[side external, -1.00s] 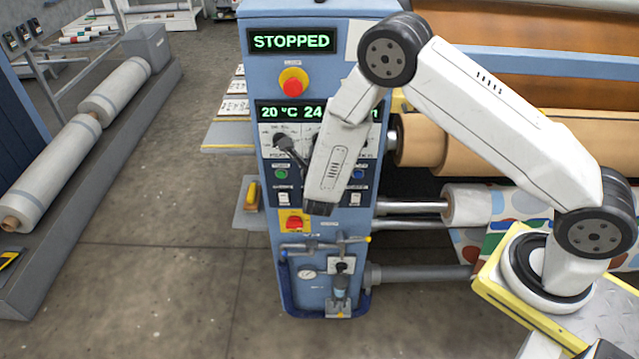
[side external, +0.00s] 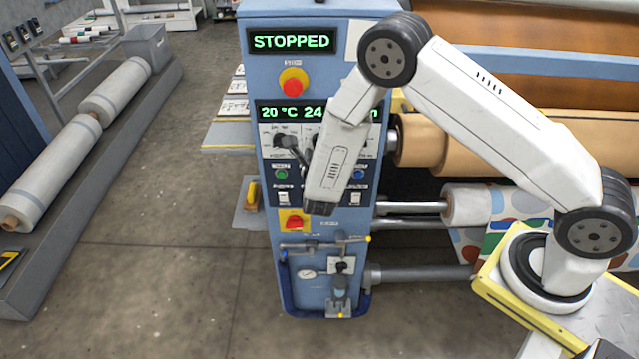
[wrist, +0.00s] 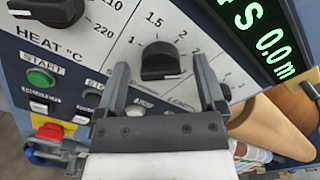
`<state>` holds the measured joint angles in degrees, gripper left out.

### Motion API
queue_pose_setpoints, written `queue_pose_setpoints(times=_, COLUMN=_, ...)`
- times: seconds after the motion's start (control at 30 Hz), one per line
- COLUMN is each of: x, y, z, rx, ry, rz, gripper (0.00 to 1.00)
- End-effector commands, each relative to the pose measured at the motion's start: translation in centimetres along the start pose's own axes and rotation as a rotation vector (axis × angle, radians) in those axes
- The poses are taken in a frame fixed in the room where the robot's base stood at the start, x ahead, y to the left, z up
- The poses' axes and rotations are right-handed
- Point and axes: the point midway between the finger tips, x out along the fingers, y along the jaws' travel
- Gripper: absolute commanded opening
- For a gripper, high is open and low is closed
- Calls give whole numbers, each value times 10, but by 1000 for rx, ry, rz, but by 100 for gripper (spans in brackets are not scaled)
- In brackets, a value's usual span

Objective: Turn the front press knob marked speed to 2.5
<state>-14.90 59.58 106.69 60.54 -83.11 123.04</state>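A black press knob (wrist: 163,60) sits on a white dial plate in the wrist view, with 1, 1.5 and 2 readable on the scale. Its name is hidden or too small to read, and I cannot tell its exact setting. My gripper (wrist: 160,64) is open, with one dark finger on the left of the knob and one on the right. Gaps show between the fingers and the knob.
A heat knob (wrist: 50,8) is close on the left in the wrist view. A green start button (wrist: 40,77) and a red switch (wrist: 50,131) are below it. The display reads STOPPED (side external: 291,41), above a red stop button (side external: 293,81). Rollers stand right of the cabinet.

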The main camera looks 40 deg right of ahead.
Motion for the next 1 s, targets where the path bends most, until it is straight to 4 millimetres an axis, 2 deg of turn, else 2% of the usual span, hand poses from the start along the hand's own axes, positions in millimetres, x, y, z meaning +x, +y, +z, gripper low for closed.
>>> queue_pose_setpoints(times=0.37, x=-8, y=0, z=0, rx=-1, ry=0, rz=1, gripper=89)
queue_pose_setpoints(times=0.8, x=-60, y=0, z=1, rx=0, ry=-2, rz=2, gripper=89)
queue_pose_setpoints(times=1.0, x=-75, y=0, z=0, rx=0, ry=-1, rz=1, gripper=89)
